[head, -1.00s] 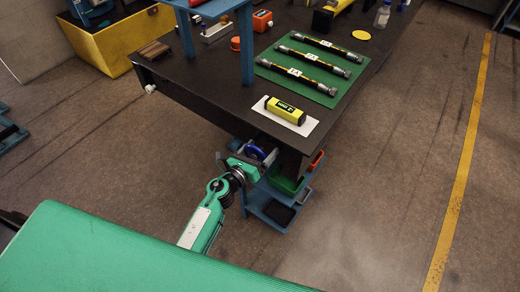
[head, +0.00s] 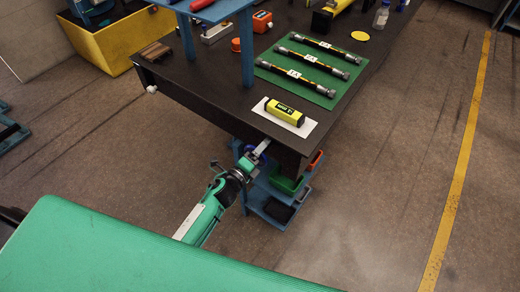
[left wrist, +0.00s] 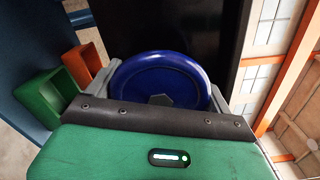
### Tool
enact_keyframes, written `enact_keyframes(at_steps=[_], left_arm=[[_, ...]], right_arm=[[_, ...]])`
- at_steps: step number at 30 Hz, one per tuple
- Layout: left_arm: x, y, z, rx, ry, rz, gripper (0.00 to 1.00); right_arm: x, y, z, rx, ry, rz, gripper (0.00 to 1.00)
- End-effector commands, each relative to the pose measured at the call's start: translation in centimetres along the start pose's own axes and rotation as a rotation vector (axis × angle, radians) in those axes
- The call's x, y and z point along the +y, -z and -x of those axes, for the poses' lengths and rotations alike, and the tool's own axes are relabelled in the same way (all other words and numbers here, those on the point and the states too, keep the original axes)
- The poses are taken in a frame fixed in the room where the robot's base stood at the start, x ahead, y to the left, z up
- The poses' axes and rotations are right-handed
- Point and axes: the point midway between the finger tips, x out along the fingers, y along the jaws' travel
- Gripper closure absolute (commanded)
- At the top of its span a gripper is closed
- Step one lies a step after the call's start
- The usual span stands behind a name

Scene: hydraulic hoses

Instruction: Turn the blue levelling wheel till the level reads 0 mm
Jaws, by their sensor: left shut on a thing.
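The blue levelling wheel (left wrist: 165,75) fills the middle of the left wrist view, with a finger of my left gripper (left wrist: 160,95) on each side of it. In the head view my left gripper (head: 258,152) is at the wheel under the table's near corner, shut on it. Only a bit of the blue wheel (head: 251,151) shows there, the rest hidden by the gripper. The yellow level (head: 285,112) lies on a white plate (head: 306,129) on the table top; its small dark display is too small to read. My right gripper is not in view.
The dark table (head: 215,105) holds a green mat (head: 322,96) with three hoses. A blue stand with green (head: 287,184) and orange (head: 316,161) bins is close beside the wheel under the table. Open floor lies to the right.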

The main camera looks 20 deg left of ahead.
Motion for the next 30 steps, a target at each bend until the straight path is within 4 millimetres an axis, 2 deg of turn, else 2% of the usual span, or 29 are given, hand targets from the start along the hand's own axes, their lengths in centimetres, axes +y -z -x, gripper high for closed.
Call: enact_keyframes(at_steps=[6,15,30], left_arm=[[0.0,0.0,0.1,0.000,-0.002,0.189,0.38],[0.0,0.0,0.1,0.000,-0.003,0.381,0.38],[0.1,0.0,0.1,0.000,-0.003,0.480,0.38]], right_arm=[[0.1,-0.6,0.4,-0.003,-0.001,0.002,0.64],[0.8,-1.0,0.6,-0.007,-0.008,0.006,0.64],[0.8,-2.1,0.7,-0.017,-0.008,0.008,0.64]])
